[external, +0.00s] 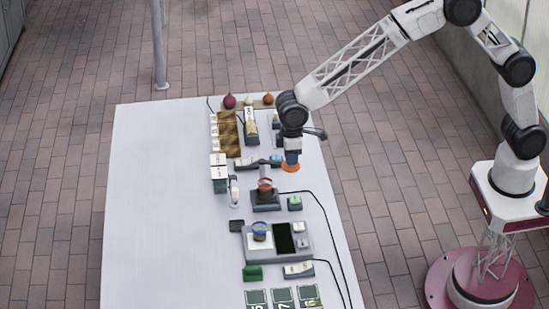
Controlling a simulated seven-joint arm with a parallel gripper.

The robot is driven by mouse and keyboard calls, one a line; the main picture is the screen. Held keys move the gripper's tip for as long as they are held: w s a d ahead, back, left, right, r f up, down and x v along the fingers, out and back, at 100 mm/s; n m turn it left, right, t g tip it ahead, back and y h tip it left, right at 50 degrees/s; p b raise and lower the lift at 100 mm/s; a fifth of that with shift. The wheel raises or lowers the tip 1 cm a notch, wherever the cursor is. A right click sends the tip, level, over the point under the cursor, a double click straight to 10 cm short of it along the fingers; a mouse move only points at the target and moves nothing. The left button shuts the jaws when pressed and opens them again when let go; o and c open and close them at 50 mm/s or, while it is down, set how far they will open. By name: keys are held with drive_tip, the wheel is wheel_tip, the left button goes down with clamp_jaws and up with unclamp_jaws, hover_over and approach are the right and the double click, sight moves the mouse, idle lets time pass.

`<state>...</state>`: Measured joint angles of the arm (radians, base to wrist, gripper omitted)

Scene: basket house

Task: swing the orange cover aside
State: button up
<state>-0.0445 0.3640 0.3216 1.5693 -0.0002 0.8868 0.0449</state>
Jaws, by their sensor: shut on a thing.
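The orange cover (290,168) is a small flat orange disc near the right side of the white table. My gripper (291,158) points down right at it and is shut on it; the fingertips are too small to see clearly. Just left of and in front of the cover stands a dark device (265,200) with an orange-red round part (265,184) on top. The cover appears offset to the right of this device. Whether the two are joined cannot be told.
A grey console (278,243) with a dark screen stands in front, with a green block (253,272) beside it. A brown tray (229,134), white boxes (218,172) and onion-like items (229,101) are behind. A black cable runs along the right edge. The table's left half is clear.

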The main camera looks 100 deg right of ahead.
drive_tip(key=shift+s+d, duration=0.15)
drive_tip(key=shift+d, duration=0.15)
idle(0.4)
drive_tip(key=shift+s+d, duration=0.15)
drive_tip(key=shift+d, duration=0.55)
drive_tip(key=shift+s+d, duration=0.1)
drive_tip(key=shift+d, duration=0.55)
drive_tip(key=o, duration=1.6)
drive_tip(key=shift+c, duration=0.2)
drive_tip(key=shift+r, duration=0.15)
wheel_tip(320, 180, up, 7)
